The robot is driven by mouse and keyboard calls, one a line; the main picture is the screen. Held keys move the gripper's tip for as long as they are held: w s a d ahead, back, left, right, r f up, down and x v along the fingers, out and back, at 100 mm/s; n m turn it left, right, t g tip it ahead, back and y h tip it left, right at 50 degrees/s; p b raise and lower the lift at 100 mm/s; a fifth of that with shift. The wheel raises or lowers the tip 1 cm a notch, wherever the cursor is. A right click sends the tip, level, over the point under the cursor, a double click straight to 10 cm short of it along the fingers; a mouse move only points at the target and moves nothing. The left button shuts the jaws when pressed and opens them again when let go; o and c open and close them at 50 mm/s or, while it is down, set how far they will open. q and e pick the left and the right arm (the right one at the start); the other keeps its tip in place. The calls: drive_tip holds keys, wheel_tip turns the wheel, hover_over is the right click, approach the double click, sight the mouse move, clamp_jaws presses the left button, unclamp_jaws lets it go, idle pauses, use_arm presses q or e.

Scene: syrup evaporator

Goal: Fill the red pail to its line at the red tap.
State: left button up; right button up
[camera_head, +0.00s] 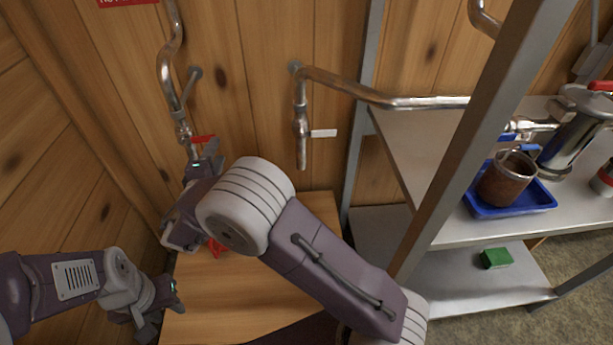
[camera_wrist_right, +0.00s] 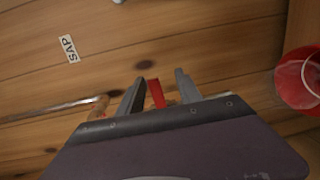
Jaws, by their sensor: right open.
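The red tap's lever (camera_head: 203,139) is at the end of the left-hand pipe (camera_head: 168,75) on the wooden wall. My right gripper (camera_head: 208,152) is at this tap. In the right wrist view its two fingers are apart, with the red lever (camera_wrist_right: 157,93) between them. I cannot tell whether they touch it. The red pail (camera_wrist_right: 298,78) is at the right edge of that view, its inside partly pale; its fill level and line cannot be made out. In the head view my right arm mostly hides the pail (camera_head: 215,248). My left gripper (camera_head: 174,291) is low at the left, its jaws unclear.
A second tap with a white lever (camera_head: 323,133) hangs to the right. A metal shelf (camera_head: 420,150) holds a blue tray (camera_head: 515,205) with a brown cup (camera_head: 506,180), and a metal cylinder (camera_head: 575,135). A green block (camera_head: 496,258) lies on the lower shelf.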

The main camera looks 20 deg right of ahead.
drive_tip(key=s+d+f+m+g+h+p, duration=0.1)
drive_tip(key=s+d+f+m+g+p, duration=0.1)
drive_tip(key=s+d+m+g+p, duration=0.3)
drive_tip(key=shift+s+d+f+m+g+p, duration=0.3)
drive_tip(key=shift+s+d+g+p, duration=1.25)
drive_tip(key=shift+s+d+g, duration=3.15)
drive_tip(key=d, duration=0.1)
drive_tip(key=d+t, duration=0.2)
drive_tip(key=d, duration=0.1)
drive_tip(key=shift+s+d+r, duration=0.1)
drive_tip(key=shift+s, duration=0.2)
